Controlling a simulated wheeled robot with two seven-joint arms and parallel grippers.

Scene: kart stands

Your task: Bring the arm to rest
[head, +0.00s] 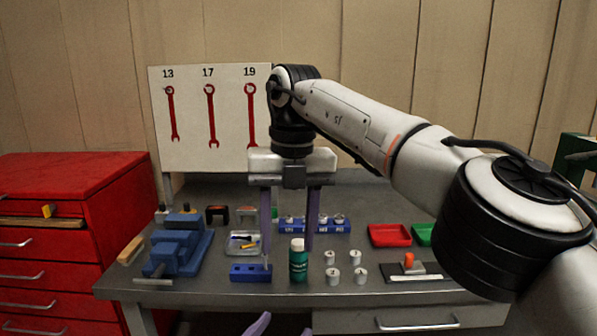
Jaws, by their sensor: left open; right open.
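My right arm reaches in from the right, and its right gripper (288,252) points down over the workbench (215,287). Its two purple fingers are apart, with nothing held between them. The fingers stand around and behind the green bottle (298,264) in the picture; I cannot tell how close they are to it. My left gripper (281,327) shows only as two separated purple fingertips at the bottom edge, in front of the bench. The rest of it is out of view.
A blue vise (180,247) stands at the bench's left.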

